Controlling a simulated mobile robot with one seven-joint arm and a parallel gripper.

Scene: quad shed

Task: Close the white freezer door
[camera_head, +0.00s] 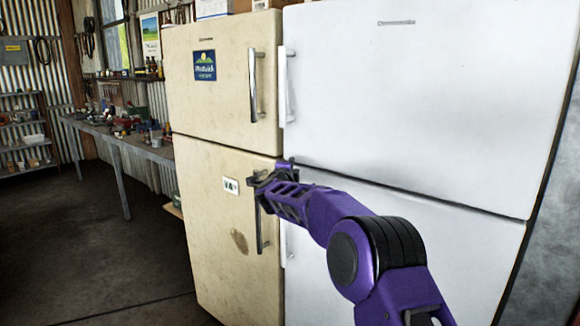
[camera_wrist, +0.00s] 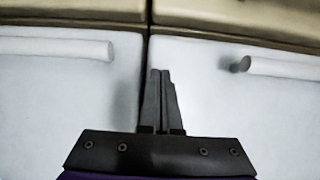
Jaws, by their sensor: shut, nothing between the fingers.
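The white freezer door (camera_head: 425,90) is the upper door of the white fridge on the right in the head view. It looks about flush with the lower white door (camera_head: 430,245), with a dark seam between them; I cannot tell if a small gap is left. Its upright handle (camera_head: 289,85) is at its left edge. My gripper (camera_head: 264,174) is shut and empty, in front of the left edge near the seam height. In the wrist view my gripper (camera_wrist: 162,75) lies over the seam between two white panels, each with a handle; contact cannot be told.
A cream fridge (camera_head: 215,105) with its own handles stands close against the left side of the white one. A cluttered workbench (camera_head: 150,150) runs along the wall at the left. The concrete floor (camera_head: 90,240) at the left is clear.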

